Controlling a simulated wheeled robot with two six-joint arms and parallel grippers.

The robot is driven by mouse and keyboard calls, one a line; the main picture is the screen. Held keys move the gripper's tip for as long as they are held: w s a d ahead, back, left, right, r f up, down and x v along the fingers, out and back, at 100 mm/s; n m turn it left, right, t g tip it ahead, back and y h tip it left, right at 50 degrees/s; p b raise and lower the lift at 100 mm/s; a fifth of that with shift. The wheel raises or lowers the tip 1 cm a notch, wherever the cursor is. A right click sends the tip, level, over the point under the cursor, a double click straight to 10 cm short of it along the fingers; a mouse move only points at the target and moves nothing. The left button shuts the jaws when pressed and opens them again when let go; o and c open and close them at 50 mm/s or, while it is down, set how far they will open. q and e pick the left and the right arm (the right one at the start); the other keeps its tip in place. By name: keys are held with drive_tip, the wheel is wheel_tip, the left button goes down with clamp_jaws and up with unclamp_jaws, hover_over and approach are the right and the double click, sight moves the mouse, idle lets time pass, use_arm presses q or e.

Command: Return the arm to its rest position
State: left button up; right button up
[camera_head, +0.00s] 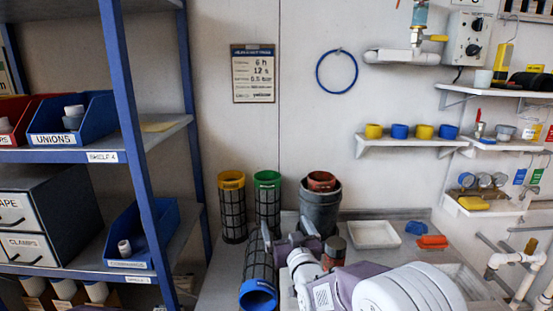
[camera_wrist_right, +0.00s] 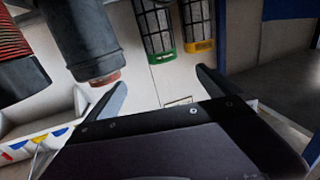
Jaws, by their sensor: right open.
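My right arm (camera_head: 410,288) comes in from the lower right of the head view, reaching over the bench. Its right gripper (camera_head: 287,230) is open, with nothing between its fingers; they also show spread in the wrist view (camera_wrist_right: 162,80). A mesh cylinder with a blue rim (camera_head: 258,292) lies just left of the gripper; whether they touch I cannot tell. Mesh cylinders with a yellow rim (camera_head: 232,208) and a green rim (camera_head: 268,205) stand behind it. A dark grey vessel (camera_head: 320,212) with a reddish-brown piece in its top stands just beyond the fingers. My left gripper is not in view.
A blue-post shelf (camera_head: 140,150) with bins stands at left. A white tray (camera_head: 374,234), a blue piece (camera_head: 414,229) and a red piece (camera_head: 433,242) lie on the bench beyond my arm. Wall shelves and pipes fill the right.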

drive_tip(key=s+d+r+m+g+h+p, duration=0.1)
drive_tip(key=s+d+r+m+h+p, duration=0.15)
drive_tip(key=d+r+p, duration=0.6)
use_arm(q)
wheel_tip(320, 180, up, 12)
drive_tip(key=p, duration=0.2)
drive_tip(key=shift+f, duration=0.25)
use_arm(e)
drive_tip(key=s+d+f+g, duration=0.2)
drive_tip(key=s+f+g, duration=0.3)
drive_tip(key=s, duration=0.4)
drive_tip(key=s+d+f+g+h, duration=0.1)
drive_tip(key=s+f+g, duration=0.4)
drive_tip(key=s, duration=0.5)
drive_tip(key=s+d+f+g, duration=0.3)
drive_tip(key=s+f+g, duration=0.2)
drive_tip(key=s+f, duration=0.3)
drive_tip(key=shift+s+d+f, duration=0.15)
drive_tip(key=shift+s+d, duration=0.1)
drive_tip(key=shift+s, duration=0.85)
